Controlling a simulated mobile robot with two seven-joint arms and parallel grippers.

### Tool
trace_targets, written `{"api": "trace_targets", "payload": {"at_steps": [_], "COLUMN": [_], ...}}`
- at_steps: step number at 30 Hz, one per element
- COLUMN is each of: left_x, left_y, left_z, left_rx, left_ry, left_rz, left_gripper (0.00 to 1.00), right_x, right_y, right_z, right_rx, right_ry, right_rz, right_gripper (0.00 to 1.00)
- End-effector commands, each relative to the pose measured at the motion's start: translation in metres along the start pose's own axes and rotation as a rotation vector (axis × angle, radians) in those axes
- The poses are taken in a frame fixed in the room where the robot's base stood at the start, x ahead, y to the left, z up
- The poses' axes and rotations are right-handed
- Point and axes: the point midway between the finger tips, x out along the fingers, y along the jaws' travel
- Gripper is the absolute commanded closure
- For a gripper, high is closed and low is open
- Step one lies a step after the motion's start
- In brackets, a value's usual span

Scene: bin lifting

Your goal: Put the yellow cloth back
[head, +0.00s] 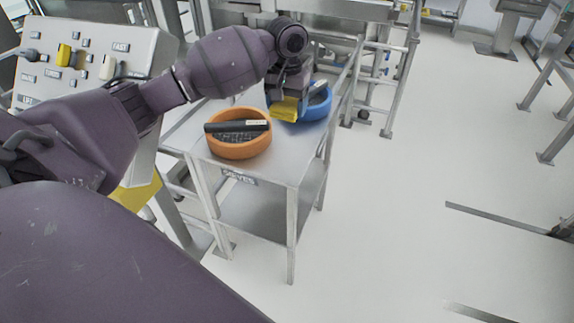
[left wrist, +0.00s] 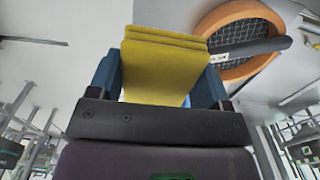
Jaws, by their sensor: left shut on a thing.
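The yellow cloth (head: 285,108) is held in my left gripper (head: 287,97) over the far part of a metal table. In the left wrist view the folded cloth (left wrist: 165,62) sits between the blue fingers of the gripper (left wrist: 163,80), which is shut on it. In the head view the cloth shows just in front of a blue round sieve (head: 318,104). I cannot tell whether the cloth touches the table. My right gripper is not in view.
An orange sieve (head: 240,144) with a black-handled tool (head: 236,126) across it stands on the table (head: 285,163) nearer me; it also shows in the left wrist view (left wrist: 233,15). A control panel (head: 97,55) stands at the left. Metal railings stand behind. The floor at the right is mostly clear.

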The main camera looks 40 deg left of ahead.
Motion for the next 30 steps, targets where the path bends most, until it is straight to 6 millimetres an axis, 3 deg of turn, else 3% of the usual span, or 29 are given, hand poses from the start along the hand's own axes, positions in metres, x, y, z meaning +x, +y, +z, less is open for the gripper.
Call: {"api": "trace_targets", "payload": {"at_steps": [7, 18, 30], "left_x": [0.045, 0.123, 0.152], "left_y": [-0.001, -0.001, -0.001], "left_z": [0.000, 0.000, 0.000], "left_rx": [-0.002, -0.001, -0.001], "left_ry": [-0.009, -0.007, -0.004], "left_rz": [-0.003, -0.003, -0.002], "left_gripper": [0.47, 0.47, 0.47], "right_x": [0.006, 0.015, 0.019], "right_y": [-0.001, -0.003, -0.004], "right_z": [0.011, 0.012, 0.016], "right_rx": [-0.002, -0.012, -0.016], "right_ry": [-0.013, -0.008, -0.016], "right_rz": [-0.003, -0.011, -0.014], "right_gripper": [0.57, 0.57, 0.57]}}
